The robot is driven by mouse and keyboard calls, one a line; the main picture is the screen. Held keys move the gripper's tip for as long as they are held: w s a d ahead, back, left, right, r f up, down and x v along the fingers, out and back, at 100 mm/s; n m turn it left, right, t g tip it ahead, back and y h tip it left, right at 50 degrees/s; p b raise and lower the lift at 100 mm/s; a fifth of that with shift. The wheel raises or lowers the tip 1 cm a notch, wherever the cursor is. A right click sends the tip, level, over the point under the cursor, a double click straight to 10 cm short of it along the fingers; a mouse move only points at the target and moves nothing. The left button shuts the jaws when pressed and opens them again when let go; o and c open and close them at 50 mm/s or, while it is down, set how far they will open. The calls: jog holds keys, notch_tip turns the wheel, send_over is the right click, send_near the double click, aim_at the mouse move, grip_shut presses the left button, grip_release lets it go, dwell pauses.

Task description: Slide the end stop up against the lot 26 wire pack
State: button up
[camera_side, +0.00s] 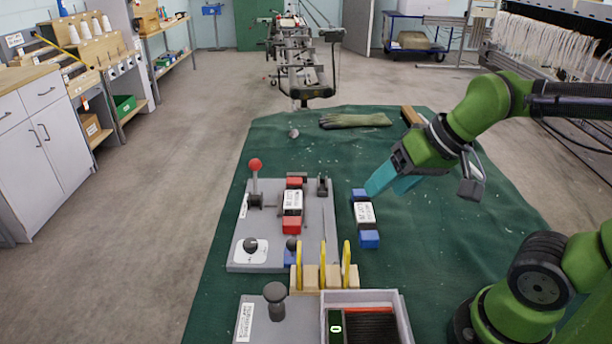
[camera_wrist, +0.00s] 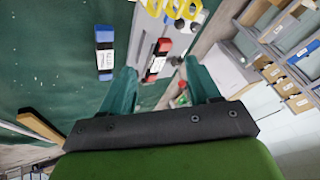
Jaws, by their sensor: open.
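A wire pack with red ends and a white label (camera_side: 292,203) lies on the grey fixture plate (camera_side: 270,258). A wire pack with blue ends (camera_side: 364,213) lies on the green cloth to its right. I cannot read either lot number with certainty. The red-ended pack (camera_wrist: 152,73) and blue-ended pack (camera_wrist: 105,60) also show in the wrist view. A small blue block with a dark knob (camera_side: 291,254) sits below the red-ended pack; I cannot tell whether it is the end stop. My gripper (camera_side: 388,188) is open and empty, above and right of the blue-ended pack.
A red-ball lever (camera_side: 255,166) and a black dial (camera_side: 250,245) stand on the plate's left. A dark bracket (camera_side: 322,186) stands at its upper right. Yellow upright pieces in wooden blocks (camera_side: 322,278) stand in front. A glove (camera_side: 355,120) lies at the back. Cloth right of the blue-ended pack is clear.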

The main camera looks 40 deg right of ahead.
aim_at(294, 240)
jog(key=w+a+g, duration=0.1)
jog(key=w+g, duration=0.1)
jog(key=w, duration=0.3)
jog(key=w+a+f+n+g, duration=0.1)
jog(key=w+a, duration=0.1)
jog(key=w, duration=0.3)
jog(key=w+a+f+g, duration=0.1)
jog(key=w+a+g, duration=0.1)
jog(key=w, duration=0.3)
jog(key=shift+f+n+g, duration=0.1)
jog(key=shift+n+g, duration=0.2)
jog(key=shift+c, duration=0.2)
jog(key=a+f, duration=0.1)
jog(key=f, duration=0.4)
jog(key=a+f, duration=0.1)
jog(key=f, duration=0.4)
jog(key=a+f, duration=0.1)
jog(key=f, duration=0.5)
jog(key=shift+w+a, duration=0.1)
jog(key=shift+w, duration=0.1)
jog(key=shift+r, duration=0.1)
grip_shut()
